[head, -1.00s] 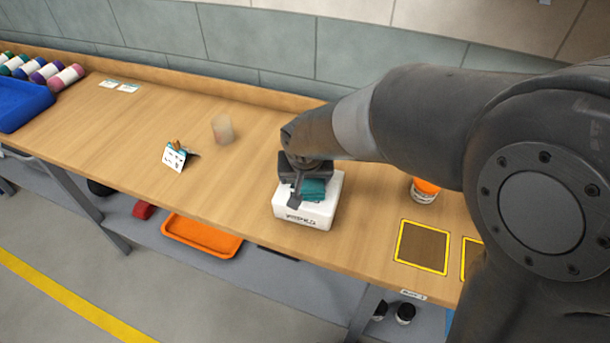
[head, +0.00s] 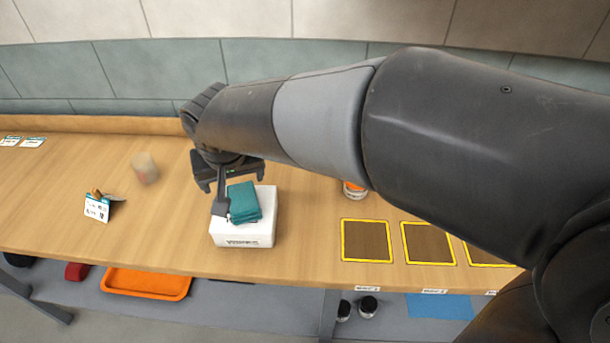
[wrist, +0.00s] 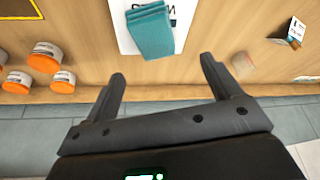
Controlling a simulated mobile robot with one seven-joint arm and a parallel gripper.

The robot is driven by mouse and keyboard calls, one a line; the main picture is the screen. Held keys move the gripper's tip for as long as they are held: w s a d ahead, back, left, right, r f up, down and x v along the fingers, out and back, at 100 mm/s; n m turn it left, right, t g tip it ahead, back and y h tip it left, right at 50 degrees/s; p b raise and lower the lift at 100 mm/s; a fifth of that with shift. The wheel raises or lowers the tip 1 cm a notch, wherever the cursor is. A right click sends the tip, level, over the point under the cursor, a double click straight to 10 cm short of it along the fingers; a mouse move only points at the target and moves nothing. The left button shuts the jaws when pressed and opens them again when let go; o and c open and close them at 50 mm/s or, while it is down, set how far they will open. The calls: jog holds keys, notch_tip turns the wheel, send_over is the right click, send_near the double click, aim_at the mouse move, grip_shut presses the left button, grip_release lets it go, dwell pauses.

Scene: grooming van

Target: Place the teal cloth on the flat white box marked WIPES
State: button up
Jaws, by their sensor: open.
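The folded teal cloth (head: 243,202) lies on top of the flat white box (head: 244,233), whose dark front lettering is blurred. In the wrist view the cloth (wrist: 150,32) rests on the white box (wrist: 124,42), beyond the fingertips and apart from them. My gripper (head: 240,196) is open and empty, behind and above the cloth in the head view. In the wrist view my gripper (wrist: 162,70) shows both fingers spread with nothing between them. Part of the box is hidden under the cloth.
Yellow-edged dark squares (head: 367,241) lie to the right on the bench. An orange-lidded jar (head: 354,190) is partly behind my arm; several such jars (wrist: 45,57) show in the wrist view. A small card stand (head: 98,207) and a blurred cup (head: 146,168) are left. Bench between is clear.

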jog(key=d+r+m+h, duration=0.1)
jog(key=d+r, duration=0.1)
jog(key=d, duration=0.8)
jog(key=d+r+m, duration=0.1)
jog(key=d+r, duration=0.1)
jog(key=d, duration=0.7)
jog(key=s+d+f+m+t, duration=0.1)
jog(key=s+d+m, duration=0.1)
jog(key=s+d, duration=0.7)
jog(key=d, duration=0.4)
jog(key=shift+f+h, duration=0.2)
jog(key=shift+h, duration=0.2)
